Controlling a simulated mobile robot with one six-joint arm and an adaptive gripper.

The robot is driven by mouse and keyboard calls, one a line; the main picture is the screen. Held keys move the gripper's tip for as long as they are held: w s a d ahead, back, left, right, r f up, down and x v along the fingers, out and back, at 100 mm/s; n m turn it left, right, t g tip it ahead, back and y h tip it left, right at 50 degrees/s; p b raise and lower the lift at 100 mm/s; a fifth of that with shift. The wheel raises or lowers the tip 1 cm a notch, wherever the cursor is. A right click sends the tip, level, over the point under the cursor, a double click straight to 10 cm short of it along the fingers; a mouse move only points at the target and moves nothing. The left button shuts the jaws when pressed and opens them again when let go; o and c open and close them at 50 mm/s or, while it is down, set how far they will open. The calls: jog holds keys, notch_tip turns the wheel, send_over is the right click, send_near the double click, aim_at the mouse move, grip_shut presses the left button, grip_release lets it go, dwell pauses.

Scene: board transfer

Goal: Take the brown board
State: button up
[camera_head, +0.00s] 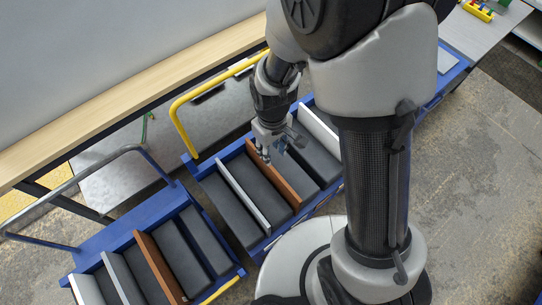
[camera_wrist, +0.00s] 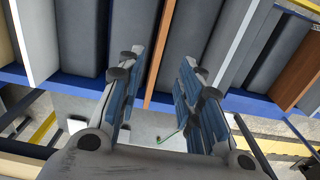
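A brown board (camera_head: 275,178) stands on edge among dark grey slabs in the blue cart at the middle. My gripper (camera_head: 272,151) is over the upper end of this board. In the wrist view, my gripper (camera_wrist: 162,62) is open, with its two blue-padded fingers apart. The brown board (camera_wrist: 159,52) shows edge-on between the fingertips, closer to the left finger. I cannot tell whether that finger touches it. A second brown board (camera_head: 160,267) stands in the left cart; a brown board also shows at the right of the wrist view (camera_wrist: 297,75).
White or light boards stand in the middle cart (camera_head: 243,194) and left cart (camera_head: 122,279). Dark slabs fill the spaces between boards. A yellow handle (camera_head: 183,125) rises at the middle cart's upper left, a grey handle (camera_head: 75,181) at the left cart. Floor at the right is clear.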

aim_at(272, 173)
notch_tip(272, 173, down, 16)
jog(key=b, duration=0.5)
jog(key=shift+s+f, duration=0.1)
jog(key=shift+f, duration=0.1)
jog(key=shift+r, duration=0.1)
grip_shut()
dwell(0.4)
